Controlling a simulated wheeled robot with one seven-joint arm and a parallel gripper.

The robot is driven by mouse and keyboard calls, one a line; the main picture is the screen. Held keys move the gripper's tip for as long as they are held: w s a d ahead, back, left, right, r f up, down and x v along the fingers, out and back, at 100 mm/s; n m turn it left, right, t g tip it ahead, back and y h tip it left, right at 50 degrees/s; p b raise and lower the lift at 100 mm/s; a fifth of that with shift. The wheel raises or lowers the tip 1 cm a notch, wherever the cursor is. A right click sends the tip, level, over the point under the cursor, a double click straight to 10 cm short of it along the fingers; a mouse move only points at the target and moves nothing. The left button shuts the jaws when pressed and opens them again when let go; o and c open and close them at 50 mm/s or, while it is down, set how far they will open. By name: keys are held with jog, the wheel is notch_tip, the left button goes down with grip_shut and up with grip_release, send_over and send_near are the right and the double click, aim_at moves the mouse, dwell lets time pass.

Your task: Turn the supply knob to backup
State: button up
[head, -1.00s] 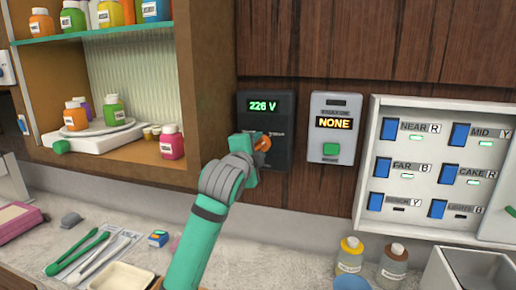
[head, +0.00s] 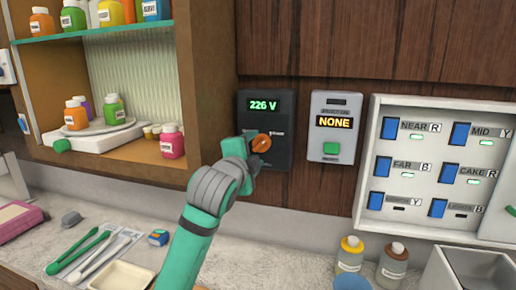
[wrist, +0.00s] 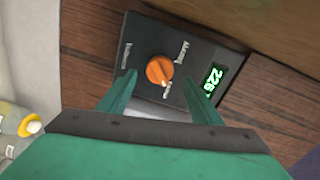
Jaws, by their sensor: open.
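The supply knob (head: 261,143) is orange and sits on a dark wall panel (head: 282,104) below a green "226 V" readout. In the wrist view the knob (wrist: 160,70) is round with a pale pointer mark toward its lower edge, and small labels stand around it, too blurred to read surely. My gripper (wrist: 162,92) is open, its two teal fingers pointing at the panel below and to either side of the knob, apart from it. In the head view my gripper (head: 250,150) is just left of the knob and hides part of the panel.
Right of the panel is a grey box (head: 330,108) reading "NONE" with a green button. Further right is a white switch board (head: 440,228) with blue switches. A wooden shelf (head: 205,90) with jars stands close left. Tongs (head: 78,252) and bottles (head: 392,262) are on the counter.

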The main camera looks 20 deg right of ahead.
jog(key=v, duration=0.6)
jog(key=shift+s, duration=0.2)
jog(key=shift+a, duration=0.1)
